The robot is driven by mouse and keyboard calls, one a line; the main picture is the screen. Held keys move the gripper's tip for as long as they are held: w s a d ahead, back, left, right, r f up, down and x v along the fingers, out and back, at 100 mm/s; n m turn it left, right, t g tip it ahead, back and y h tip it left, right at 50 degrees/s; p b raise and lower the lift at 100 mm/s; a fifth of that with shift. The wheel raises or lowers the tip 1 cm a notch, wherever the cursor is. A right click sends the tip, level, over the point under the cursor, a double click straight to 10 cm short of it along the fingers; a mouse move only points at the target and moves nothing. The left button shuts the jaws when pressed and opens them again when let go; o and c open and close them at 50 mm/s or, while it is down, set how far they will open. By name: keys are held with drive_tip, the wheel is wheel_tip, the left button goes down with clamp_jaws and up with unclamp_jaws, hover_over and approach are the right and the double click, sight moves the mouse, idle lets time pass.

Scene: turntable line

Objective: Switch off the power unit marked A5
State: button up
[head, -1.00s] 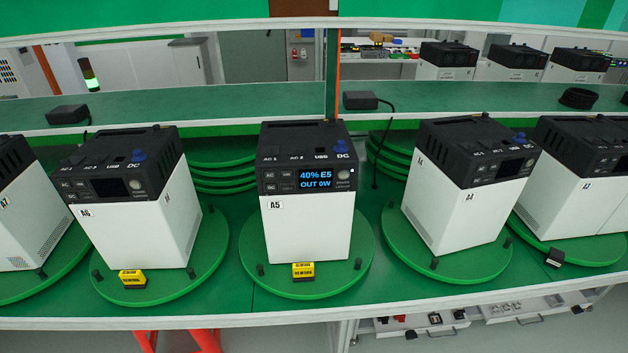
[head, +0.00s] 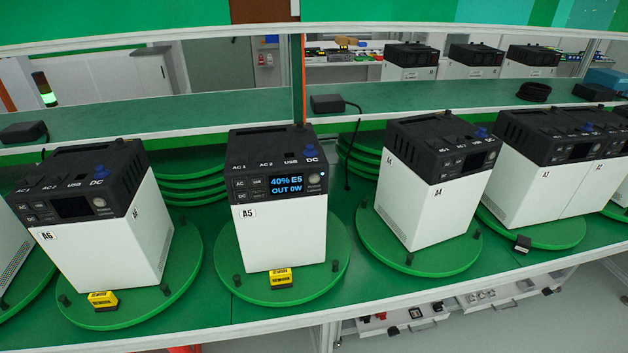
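The power unit marked A5 (head: 284,232) stands upright on a round green turntable (head: 335,262) near the middle of the head view. It has a white body and a black top. Its screen (head: 286,186) is lit blue and reads "40% E5" and "OUT 0W". A round pale button (head: 314,180) is just right of the screen, with a small light above it. Smaller AC, USB and DC buttons are left of the screen. A yellow tag (head: 281,278) lies at its foot. My gripper does not show in the head view.
Unit A6 (head: 105,245) stands to the left and unit A4 (head: 435,200) to the right, each on its own turntable, with dark screens. More units stand further right. A green shelf (head: 210,114) with black adapters runs behind. Small gaps separate the turntables.

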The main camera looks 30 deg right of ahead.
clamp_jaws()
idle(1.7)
